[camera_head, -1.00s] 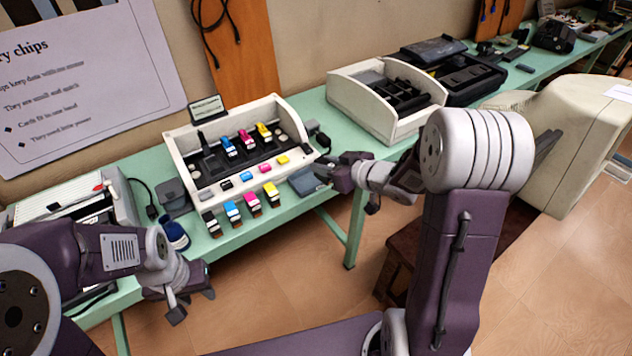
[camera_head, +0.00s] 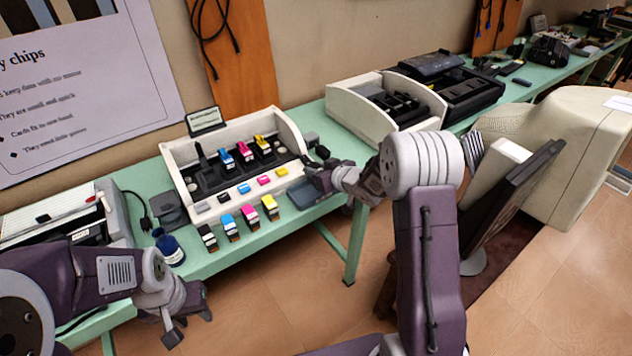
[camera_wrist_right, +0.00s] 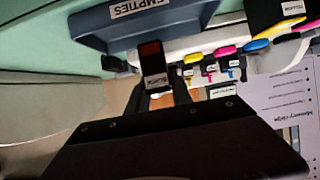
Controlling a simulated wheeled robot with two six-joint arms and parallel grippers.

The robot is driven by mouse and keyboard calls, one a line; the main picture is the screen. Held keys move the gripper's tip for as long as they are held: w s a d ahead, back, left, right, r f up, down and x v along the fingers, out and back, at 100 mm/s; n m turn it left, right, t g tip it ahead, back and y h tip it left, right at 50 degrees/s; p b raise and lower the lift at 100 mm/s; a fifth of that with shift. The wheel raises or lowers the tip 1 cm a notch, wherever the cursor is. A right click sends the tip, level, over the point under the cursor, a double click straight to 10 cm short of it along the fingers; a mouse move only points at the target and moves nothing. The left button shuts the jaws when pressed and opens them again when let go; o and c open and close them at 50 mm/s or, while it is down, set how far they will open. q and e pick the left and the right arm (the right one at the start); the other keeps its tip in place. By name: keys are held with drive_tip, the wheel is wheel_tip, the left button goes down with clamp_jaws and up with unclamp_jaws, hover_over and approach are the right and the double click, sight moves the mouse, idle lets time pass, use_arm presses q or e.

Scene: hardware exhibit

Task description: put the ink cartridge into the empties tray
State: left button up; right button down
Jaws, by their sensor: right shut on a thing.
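The ink cartridge (camera_wrist_right: 154,66) is a small dark block with a reddish-brown end and a white label. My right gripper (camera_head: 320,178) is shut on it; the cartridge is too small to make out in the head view. The empties tray (camera_head: 302,193) is a shallow blue-grey tray at the right end of the cartridge stand. In the right wrist view the tray (camera_wrist_right: 95,27), labelled EMPTIES, lies just beyond the cartridge, which overlaps its edge in the picture. I cannot tell the height between them. My left gripper (camera_head: 190,308) hangs empty in front of the bench; its finger gap is unclear.
The white stand (camera_head: 178,160) holds cyan, magenta and yellow cartridges; its left slot looks empty. Several cartridges (camera_head: 249,218) stand in a row in front. A blue ink bottle (camera_head: 170,248) stands left. A cream divided box (camera_head: 345,108) is behind my right arm, a monitor (camera_head: 515,200) right.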

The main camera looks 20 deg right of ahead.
wheel_tip(320, 180, down, 4)
drive_tip(key=shift+b, duration=0.65)
drive_tip(key=shift+f, duration=0.15)
drive_tip(key=c, duration=1.1)
unclamp_jaws()
drive_tip(key=shift+c, duration=0.2)
